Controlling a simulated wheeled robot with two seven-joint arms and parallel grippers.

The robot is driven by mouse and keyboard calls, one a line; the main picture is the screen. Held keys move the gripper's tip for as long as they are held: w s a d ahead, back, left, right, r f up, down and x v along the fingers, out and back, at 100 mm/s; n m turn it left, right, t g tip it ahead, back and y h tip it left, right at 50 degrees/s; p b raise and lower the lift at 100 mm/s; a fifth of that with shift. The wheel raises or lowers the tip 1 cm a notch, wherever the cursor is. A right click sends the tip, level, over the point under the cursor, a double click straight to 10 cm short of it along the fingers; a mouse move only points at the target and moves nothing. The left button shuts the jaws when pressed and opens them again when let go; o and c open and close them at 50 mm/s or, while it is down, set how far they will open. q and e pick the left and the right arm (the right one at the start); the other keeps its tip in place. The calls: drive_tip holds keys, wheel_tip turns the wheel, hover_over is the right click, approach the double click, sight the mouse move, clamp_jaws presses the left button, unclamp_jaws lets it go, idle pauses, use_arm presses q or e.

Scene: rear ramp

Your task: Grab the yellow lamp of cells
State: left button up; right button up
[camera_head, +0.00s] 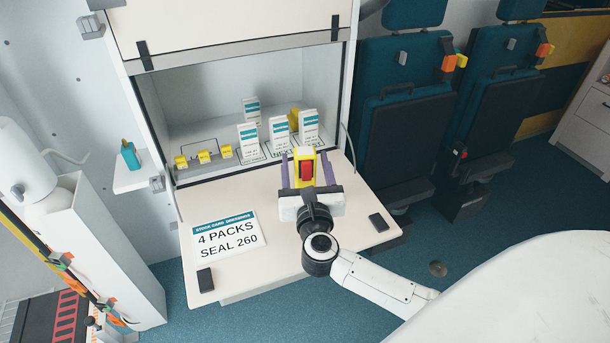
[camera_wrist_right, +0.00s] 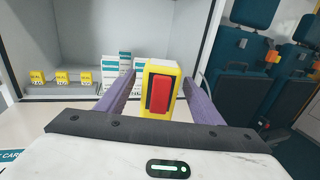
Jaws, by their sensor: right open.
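The yellow lamp (camera_head: 296,163) has a red switch on a dark strip on the side facing me. It stands upright near the front of the lit cabinet, and shows in the right wrist view (camera_wrist_right: 175,72). My right gripper (camera_head: 305,162) is open, with its purple fingers to the left and right of the lamp. In the right wrist view the right gripper (camera_wrist_right: 159,80) shows a gap between each finger and the lamp. The lamp's lower end is hidden by the gripper body. My left gripper is not in view.
The fold-down shelf (camera_head: 280,265) carries a "4 PACKS SEAL 260" card (camera_head: 228,238) and dark pads at its corners. White packs (camera_head: 249,140) and small yellow cells (camera_head: 204,156) stand in the cabinet behind. Another yellow object (camera_head: 294,115) is partly hidden by packs. Teal seats (camera_head: 405,110) are at right.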

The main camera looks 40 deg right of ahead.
drive_tip(key=shift+w+d, duration=0.15)
drive_tip(key=shift+w, duration=0.15)
drive_tip(key=c, duration=1.2)
drive_tip(key=shift+c, duration=0.3)
drive_tip(key=shift+r, duration=0.15)
